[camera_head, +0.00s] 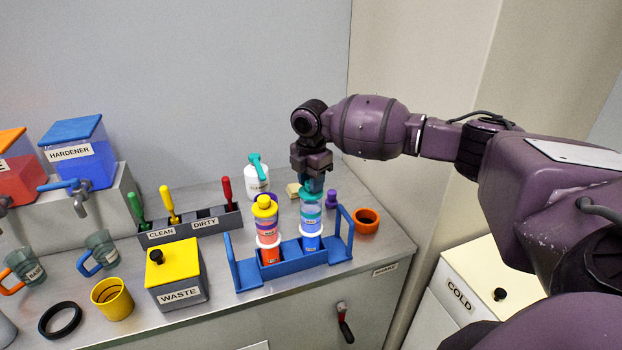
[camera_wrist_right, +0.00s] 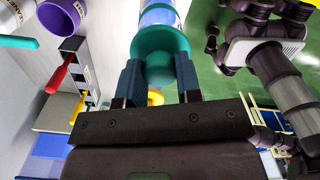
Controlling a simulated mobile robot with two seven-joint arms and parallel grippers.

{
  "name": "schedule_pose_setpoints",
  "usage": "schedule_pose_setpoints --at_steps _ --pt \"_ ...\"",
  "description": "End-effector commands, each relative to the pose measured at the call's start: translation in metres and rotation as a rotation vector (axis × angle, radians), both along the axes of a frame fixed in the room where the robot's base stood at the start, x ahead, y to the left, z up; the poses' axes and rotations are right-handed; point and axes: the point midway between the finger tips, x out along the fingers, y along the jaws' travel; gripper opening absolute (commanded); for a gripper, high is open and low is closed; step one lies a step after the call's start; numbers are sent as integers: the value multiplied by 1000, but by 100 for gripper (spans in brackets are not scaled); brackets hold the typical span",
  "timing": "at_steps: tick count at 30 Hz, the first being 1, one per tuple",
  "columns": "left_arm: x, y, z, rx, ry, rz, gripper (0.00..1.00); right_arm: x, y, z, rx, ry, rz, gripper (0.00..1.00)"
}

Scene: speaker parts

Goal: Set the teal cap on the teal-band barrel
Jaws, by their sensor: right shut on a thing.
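The teal-band barrel (camera_head: 311,215) stands upright in the blue rack (camera_head: 247,275), with a clear upper part and a blue lower part. The teal cap (camera_head: 311,193) is right at the barrel's top. My right gripper (camera_head: 313,183) comes down from above and is shut on the cap's knob. In the right wrist view the cap (camera_wrist_right: 158,42) sits between the two blue fingers, in line with the barrel (camera_wrist_right: 160,14). The cap's rim looks close against the barrel, but I cannot tell whether it is fully seated. My left gripper is not in view.
A yellow-capped orange barrel (camera_head: 266,222) stands left of the teal-band barrel. The yellow-lidded waste box (camera_head: 176,262) is left.

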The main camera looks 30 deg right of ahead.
Motion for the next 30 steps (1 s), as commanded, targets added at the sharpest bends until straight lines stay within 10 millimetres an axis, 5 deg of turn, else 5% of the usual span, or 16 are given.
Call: schedule_pose_setpoints --at_steps 30 --pt "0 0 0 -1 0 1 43 0 0 -10 0 0 0 10"
